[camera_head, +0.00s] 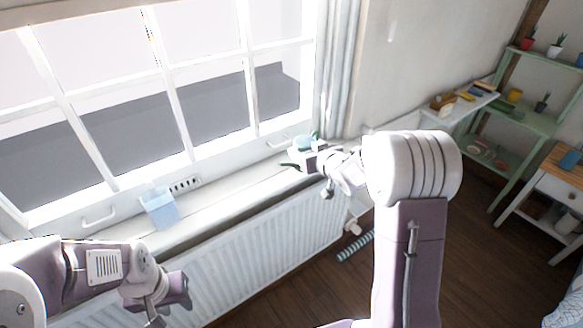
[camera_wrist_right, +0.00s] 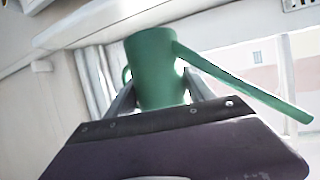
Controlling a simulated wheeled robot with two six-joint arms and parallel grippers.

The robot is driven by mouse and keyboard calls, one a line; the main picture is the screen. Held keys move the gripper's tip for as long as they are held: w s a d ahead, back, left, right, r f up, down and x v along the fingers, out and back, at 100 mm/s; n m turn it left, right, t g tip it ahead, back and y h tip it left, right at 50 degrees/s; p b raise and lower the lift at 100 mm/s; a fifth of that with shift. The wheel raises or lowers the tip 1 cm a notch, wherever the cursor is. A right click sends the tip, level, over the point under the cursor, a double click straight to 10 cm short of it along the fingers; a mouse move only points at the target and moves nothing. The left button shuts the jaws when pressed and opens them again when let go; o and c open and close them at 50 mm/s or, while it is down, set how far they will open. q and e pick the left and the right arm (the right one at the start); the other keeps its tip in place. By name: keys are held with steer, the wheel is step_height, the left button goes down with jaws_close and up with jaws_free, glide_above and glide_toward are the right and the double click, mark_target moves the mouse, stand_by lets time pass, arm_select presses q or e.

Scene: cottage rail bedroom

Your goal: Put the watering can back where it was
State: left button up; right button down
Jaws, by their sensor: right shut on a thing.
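The watering can (camera_wrist_right: 155,70) is green, with a long straight spout pointing right and down in the right wrist view and a small handle on its left. My right gripper (camera_wrist_right: 155,95) is shut on its body, one finger on each side. In the head view the can (camera_head: 306,142) shows small and pale at the right end of the windowsill (camera_head: 225,200), partly hidden by my right gripper (camera_head: 312,158). I cannot tell whether it touches the sill. My left gripper (camera_head: 175,290) is in front of the radiator, apart from the can; its fingers are not clear.
A light blue cup-like container (camera_head: 160,208) stands on the sill to the left. A white radiator (camera_head: 270,245) runs below the sill. The curtain (camera_head: 340,70) hangs beside the sill's right end. Green shelves (camera_head: 520,120) with pots stand at the right. The sill between container and can looks clear.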

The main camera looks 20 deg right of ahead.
steer(key=x, duration=0.4)
steer(key=f+x, duration=0.1)
steer(key=x, duration=0.2)
steer(key=s+f+x, duration=0.1)
steer(key=x, duration=0.3)
steer(key=shift+w+a+f, duration=0.2)
steer(key=shift+w+f, duration=0.05)
steer(key=shift+f, duration=0.15)
step_height(320, 180, down, 3)
steer(key=shift+r, duration=0.1)
steer(key=shift+w, duration=0.1)
steer(key=shift+f, duration=0.3)
steer(key=shift+c, duration=1.8)
jaws_free()
